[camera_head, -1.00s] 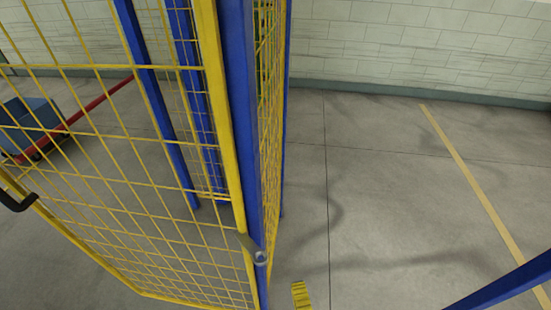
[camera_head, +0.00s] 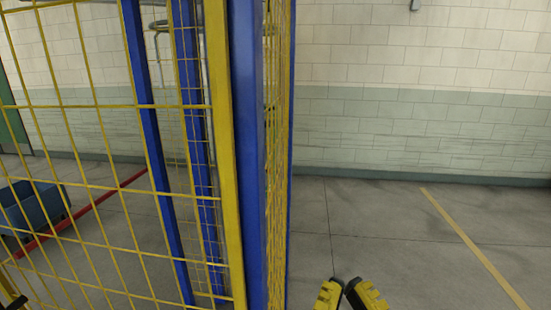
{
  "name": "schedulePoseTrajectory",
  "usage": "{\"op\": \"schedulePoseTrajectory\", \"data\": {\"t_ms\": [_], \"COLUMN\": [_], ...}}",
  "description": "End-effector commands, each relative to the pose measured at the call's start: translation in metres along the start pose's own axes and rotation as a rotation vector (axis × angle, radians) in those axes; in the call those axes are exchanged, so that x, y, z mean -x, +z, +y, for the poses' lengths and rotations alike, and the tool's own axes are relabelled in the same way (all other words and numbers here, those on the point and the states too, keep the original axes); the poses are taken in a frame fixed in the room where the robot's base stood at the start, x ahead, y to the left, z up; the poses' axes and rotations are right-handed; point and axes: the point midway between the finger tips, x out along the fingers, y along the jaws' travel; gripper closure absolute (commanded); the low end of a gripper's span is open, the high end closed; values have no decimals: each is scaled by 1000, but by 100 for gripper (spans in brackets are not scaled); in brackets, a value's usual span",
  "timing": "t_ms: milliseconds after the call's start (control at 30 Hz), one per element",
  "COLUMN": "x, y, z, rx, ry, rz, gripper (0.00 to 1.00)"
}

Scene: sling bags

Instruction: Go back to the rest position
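Two yellow and black parts at the bottom edge of the head view look like the fingers of my gripper (camera_head: 345,286). Their dark tips lean close together, and the rest is cut off by the frame. I cannot tell whether they are open or shut. No object shows between them. They stand in front of the grey floor, to the right of the fence post in the picture. No sling bag is in view.
A yellow mesh fence (camera_head: 90,190) with blue posts (camera_head: 247,150) fills the left half. Behind it are a blue bin (camera_head: 35,207) and a red floor line (camera_head: 85,210). Open grey floor (camera_head: 410,260) with a yellow line (camera_head: 475,248) lies right, before a block wall (camera_head: 420,110).

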Motion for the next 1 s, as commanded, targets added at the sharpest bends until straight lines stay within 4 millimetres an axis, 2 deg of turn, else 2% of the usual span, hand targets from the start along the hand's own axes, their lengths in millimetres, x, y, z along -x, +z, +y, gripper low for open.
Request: {"op": "schedulePoseTrajectory", "data": {"t_ms": [33, 167, 600, 700, 833, 1000], "x": [-13, -30, -97, -111, -121, -123], "y": [-35, -79, -257, -293, -320, -325], "z": [0, 0, 1, 1, 1, 1], "rx": [-1, -4, -11, -13, -14, -15], "ry": [0, -1, -1, -1, -1, -1], "rz": [2, 2, 2, 1, 0, 0], "gripper": [100, 100, 100, 100, 100, 100]}}
